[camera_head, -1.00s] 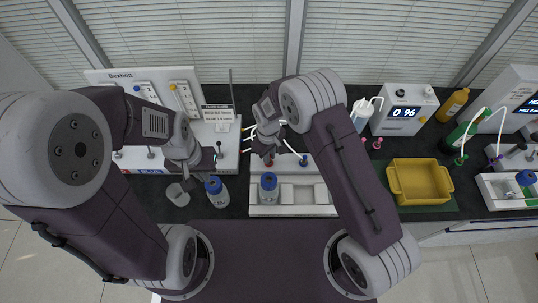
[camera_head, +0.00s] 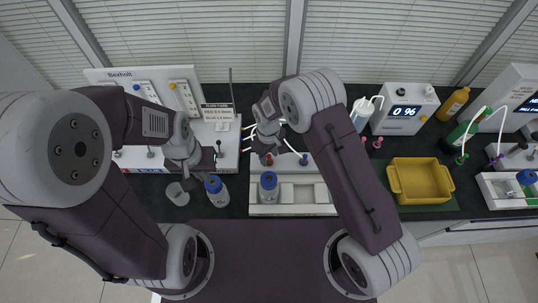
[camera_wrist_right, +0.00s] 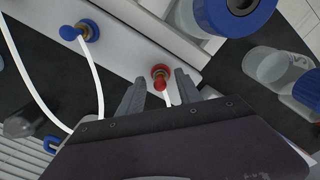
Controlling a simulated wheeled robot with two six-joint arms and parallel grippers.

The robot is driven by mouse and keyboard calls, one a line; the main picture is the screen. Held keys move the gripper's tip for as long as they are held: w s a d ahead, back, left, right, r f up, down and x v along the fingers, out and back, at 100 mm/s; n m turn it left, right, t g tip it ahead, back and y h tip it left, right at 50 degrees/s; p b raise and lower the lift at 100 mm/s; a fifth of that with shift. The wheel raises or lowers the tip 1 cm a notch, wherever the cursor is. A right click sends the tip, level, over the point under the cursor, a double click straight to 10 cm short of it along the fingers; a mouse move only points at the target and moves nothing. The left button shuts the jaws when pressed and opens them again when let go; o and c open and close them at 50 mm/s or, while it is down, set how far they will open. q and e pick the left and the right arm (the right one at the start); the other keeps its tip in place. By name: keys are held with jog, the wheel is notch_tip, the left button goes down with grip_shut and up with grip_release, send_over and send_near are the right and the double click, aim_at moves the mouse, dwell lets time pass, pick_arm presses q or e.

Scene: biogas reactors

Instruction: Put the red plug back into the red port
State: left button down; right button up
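In the right wrist view the red plug (camera_wrist_right: 160,85) sits at the red port (camera_wrist_right: 160,70), with brass between the two red parts and a white tube running from the plug. It looks seated, as the blue one does. My right gripper (camera_wrist_right: 159,78) is open, one finger on each side of the plug with gaps to both. In the head view a small red spot (camera_head: 267,160) shows by my right gripper (camera_head: 265,150), whose arm hides part of the port area. My left gripper (camera_head: 190,172) hangs near the left bench unit; its fingers are not clear.
A blue plug (camera_wrist_right: 68,33) with a white tube is in the same white rack. A blue-capped bottle (camera_head: 269,186) stands in the rack; another (camera_head: 216,190) and a beaker (camera_head: 177,194) stand left of it. A yellow tray (camera_head: 420,181) is to the right.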

jog(key=shift+r, duration=0.45)
notch_tip(320, 180, up, 8)
jog(key=shift+s+a+r+b, duration=0.1)
jog(key=shift+s+b, duration=0.05)
jog(key=shift+b, duration=0.95)
